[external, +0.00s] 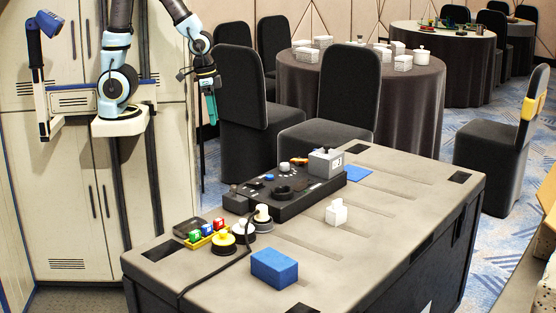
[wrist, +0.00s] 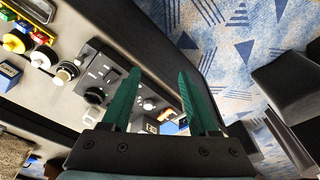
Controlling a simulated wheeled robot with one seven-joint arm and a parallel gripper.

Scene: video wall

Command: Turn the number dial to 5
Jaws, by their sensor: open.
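A black control panel (external: 262,207) lies on the grey table, with a round black dial (external: 284,191) near its middle. A grey box (external: 325,164) with a dark knob on top and a small white label stands at its far right end; the label is too small to read surely. I cannot tell which of the two is the number dial. In the wrist view the panel (wrist: 112,59) and black dial (wrist: 94,96) show left of and behind my fingers.
The table (external: 400,195) also bears a blue block (external: 274,268), a small white box (external: 336,212), yellow and white round buttons (external: 223,243) and a yellow tray of coloured cubes. A black cable crosses its near left. Black chairs (external: 346,85) stand behind it.

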